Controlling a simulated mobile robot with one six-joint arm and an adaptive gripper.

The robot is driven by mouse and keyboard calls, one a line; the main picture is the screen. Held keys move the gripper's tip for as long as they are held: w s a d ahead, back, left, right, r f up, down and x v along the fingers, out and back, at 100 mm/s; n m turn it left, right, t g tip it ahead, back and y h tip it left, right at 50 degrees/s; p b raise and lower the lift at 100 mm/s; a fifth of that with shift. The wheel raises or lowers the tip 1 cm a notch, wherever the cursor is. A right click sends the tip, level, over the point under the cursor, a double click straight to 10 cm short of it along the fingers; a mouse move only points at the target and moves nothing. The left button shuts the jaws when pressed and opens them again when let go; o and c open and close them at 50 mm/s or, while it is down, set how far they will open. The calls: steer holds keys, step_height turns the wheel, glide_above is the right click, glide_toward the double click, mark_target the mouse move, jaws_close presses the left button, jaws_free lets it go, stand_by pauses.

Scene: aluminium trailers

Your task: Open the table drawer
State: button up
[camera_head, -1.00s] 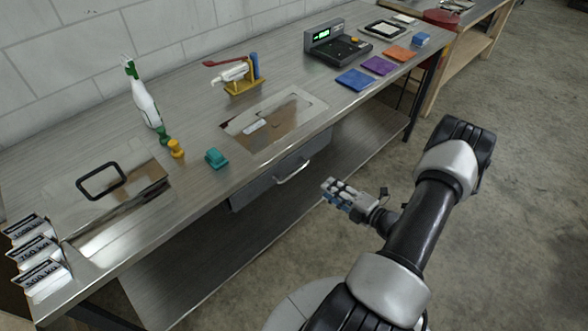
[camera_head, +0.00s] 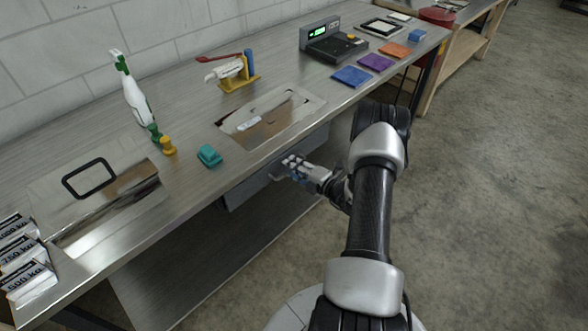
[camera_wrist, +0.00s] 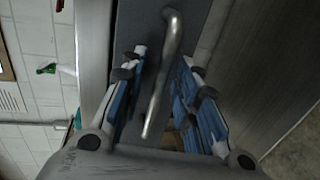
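The table drawer (camera_head: 243,184) is a grey box front under the metal table's (camera_head: 203,183) front edge. It looks shut, though my arm hides part of it in the head view. Its bar handle (camera_wrist: 164,75) runs lengthwise through the wrist view. My gripper (camera_head: 284,172) is at the drawer front, by the handle. In the wrist view my gripper (camera_wrist: 160,78) is open, with one blue-padded finger on each side of the handle and gaps between. Whether either finger touches the handle cannot be told.
On the tabletop stand a teal object (camera_head: 209,156), a yellow object (camera_head: 167,145), a spray bottle (camera_head: 136,100) and a scale (camera_head: 335,45). A lower shelf (camera_head: 200,265) lies under the drawer. The floor (camera_head: 490,200) to the right is clear.

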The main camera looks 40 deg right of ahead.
steer(key=shift+c, duration=0.3)
jaws_close()
stand_by(0.6)
